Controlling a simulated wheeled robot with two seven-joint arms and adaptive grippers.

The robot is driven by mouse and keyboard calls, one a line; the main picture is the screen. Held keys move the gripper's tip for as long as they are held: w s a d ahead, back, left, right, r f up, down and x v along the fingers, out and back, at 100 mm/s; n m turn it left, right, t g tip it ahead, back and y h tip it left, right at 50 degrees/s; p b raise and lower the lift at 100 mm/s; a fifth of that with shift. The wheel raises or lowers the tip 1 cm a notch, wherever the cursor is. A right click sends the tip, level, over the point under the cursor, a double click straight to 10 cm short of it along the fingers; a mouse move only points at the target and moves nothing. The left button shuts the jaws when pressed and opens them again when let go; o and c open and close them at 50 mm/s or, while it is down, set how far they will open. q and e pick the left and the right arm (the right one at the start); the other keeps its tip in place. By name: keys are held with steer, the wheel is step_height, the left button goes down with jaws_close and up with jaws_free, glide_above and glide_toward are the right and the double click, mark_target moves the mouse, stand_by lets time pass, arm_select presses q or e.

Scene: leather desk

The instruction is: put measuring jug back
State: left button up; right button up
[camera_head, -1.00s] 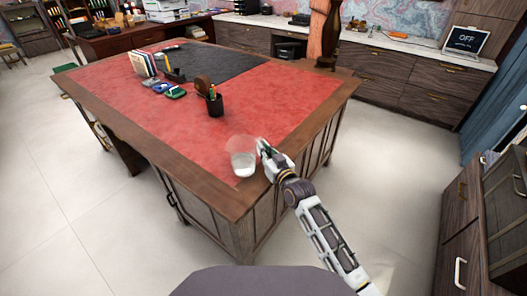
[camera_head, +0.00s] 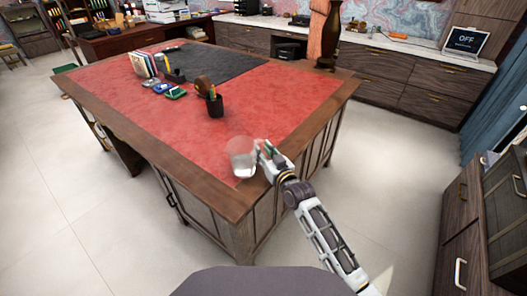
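The measuring jug (camera_head: 241,162) is a clear, see-through cup with a pale lower part. It is upright at the near corner of the red leather desk (camera_head: 190,122). I cannot tell whether its base touches the desk top. My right gripper (camera_head: 261,152) is at the jug's right side, where a handle would be. The fingertips overlap the jug's edge and are too small to show whether they are closed on it. My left gripper is not in view.
A dark pen cup (camera_head: 215,104) and a brown round holder (camera_head: 202,85) stand mid-desk. Upright books (camera_head: 144,64) and small coloured items lie farther back. The red surface around the jug is clear. Drawers (camera_head: 464,215) stand at the right.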

steer(key=shift+r, duration=0.1)
steer(key=shift+p+v, duration=0.45)
steer(key=shift+v, duration=2.55)
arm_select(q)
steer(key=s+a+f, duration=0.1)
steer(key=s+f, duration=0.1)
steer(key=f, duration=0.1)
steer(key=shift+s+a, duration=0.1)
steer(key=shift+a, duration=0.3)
arm_select(e)
steer(key=v, duration=0.6)
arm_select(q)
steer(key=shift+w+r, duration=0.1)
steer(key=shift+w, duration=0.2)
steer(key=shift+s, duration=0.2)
